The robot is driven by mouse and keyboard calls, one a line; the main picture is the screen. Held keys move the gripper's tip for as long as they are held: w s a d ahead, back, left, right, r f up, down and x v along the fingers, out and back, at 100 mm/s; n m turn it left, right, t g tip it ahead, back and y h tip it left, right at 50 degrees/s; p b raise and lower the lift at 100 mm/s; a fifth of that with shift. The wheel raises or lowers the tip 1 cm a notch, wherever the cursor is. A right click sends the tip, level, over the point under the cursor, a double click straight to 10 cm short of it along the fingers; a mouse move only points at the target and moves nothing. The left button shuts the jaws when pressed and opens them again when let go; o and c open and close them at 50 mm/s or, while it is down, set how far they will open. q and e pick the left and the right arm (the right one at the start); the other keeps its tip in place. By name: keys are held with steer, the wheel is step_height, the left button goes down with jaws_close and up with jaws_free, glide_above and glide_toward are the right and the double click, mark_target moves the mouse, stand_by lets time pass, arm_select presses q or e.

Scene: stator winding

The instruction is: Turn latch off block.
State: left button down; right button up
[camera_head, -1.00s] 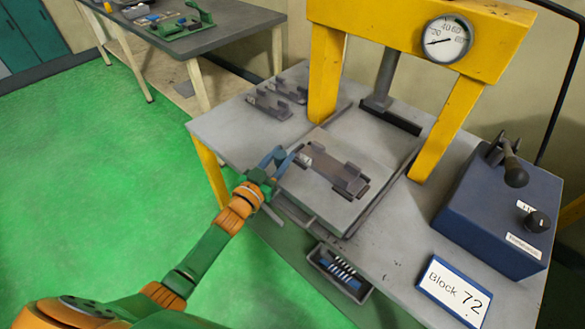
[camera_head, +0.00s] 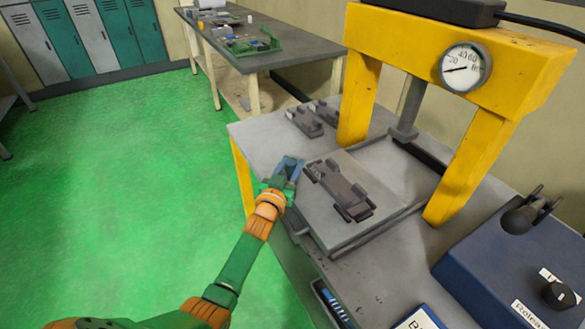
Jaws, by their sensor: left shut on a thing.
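The block (camera_head: 340,188) is a dark grey-brown clamp fixture lying on the light grey plate (camera_head: 335,226) under the yellow press. My left gripper (camera_head: 290,166) comes in from the left at the block's far left end, beside the plate's edge. Its blue fingers are shut on a small part there, apparently the latch, which the fingers hide. The latch's own shape and angle cannot be made out. My right gripper is not in view.
The yellow press frame (camera_head: 487,77) with its gauge (camera_head: 465,68) stands over the bench. Two similar dark fixtures (camera_head: 312,116) lie at the back left. A blue control box (camera_head: 480,268) is at the lower right. Green floor is clear at left.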

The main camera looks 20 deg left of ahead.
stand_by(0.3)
arm_select(q)
steer(key=shift+c, duration=2.2)
jaws_free()
steer(key=s, duration=0.4)
steer(key=s+p, duration=0.1)
steer(key=s, duration=0.2)
steer(key=shift+s+d, duration=0.1)
steer(key=shift+d, duration=0.2)
steer(key=shift+c, duration=0.3)
